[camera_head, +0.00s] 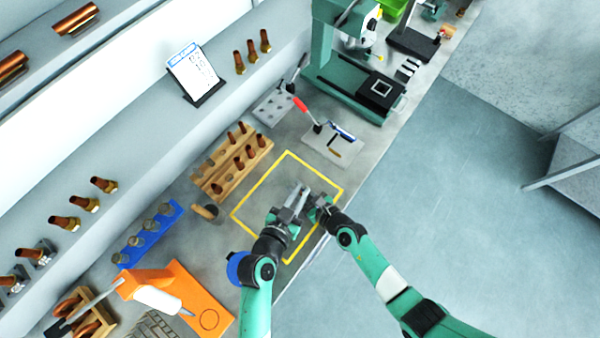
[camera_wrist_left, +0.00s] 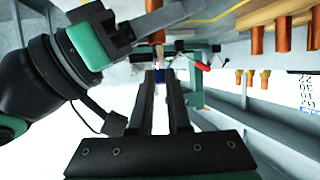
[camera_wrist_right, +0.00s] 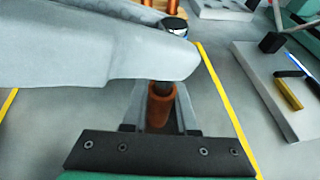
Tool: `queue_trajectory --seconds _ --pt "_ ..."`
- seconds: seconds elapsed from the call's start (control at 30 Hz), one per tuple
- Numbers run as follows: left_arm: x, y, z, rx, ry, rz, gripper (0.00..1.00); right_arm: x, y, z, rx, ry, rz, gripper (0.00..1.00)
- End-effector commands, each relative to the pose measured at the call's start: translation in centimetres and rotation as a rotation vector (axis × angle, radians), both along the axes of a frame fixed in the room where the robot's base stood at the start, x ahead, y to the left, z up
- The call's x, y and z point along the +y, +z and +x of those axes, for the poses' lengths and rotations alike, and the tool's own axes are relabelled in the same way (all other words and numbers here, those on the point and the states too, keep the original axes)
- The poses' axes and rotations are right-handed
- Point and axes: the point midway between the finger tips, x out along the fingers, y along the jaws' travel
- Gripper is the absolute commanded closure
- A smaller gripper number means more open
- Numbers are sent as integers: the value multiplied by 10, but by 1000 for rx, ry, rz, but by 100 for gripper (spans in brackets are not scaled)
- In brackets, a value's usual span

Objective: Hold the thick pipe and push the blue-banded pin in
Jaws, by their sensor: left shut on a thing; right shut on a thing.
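My right gripper (camera_head: 316,208) is shut on the thick copper pipe (camera_wrist_right: 160,106), above the yellow-outlined square. The pipe also shows beyond the left fingertips in the left wrist view (camera_wrist_left: 158,37). My left gripper (camera_head: 294,203) is shut on the blue-banded pin (camera_wrist_left: 162,75); its blue band shows between the fingertips. In the right wrist view a left finger crosses in front of the pin, and a dark length of the pin (camera_wrist_right: 163,86) meets the pipe's end. How deep the pin sits in the pipe cannot be told.
A wooden rack (camera_head: 206,182) with copper pipes stands left of the yellow square (camera_head: 262,178). A blue rack (camera_head: 160,222), an orange stand (camera_head: 190,290) and a plate with a red-handled tool (camera_head: 345,152) are nearby. A green press (camera_head: 325,60) stands further back.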

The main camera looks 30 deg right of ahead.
Motion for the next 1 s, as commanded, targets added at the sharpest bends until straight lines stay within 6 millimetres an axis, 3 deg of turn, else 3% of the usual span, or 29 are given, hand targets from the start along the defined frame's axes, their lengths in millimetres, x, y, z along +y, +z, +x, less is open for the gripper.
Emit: queue_trajectory --seconds 0.1,0.47,0.5,0.67,1.0 --pt "0 -17 0 2 1 0 100 0 0 0 0 0 0 100" --pt "0 -21 0 0 1 0 100 0 0 0 0 0 0 100" --pt "0 -22 0 -2 1 0 81 0 0 0 0 0 0 100" --pt "0 -21 0 -1 1 -1 55 0 0 0 0 0 0 100" --pt "1 -18 -1 -1 1 -1 55 0 0 0 0 0 0 100"
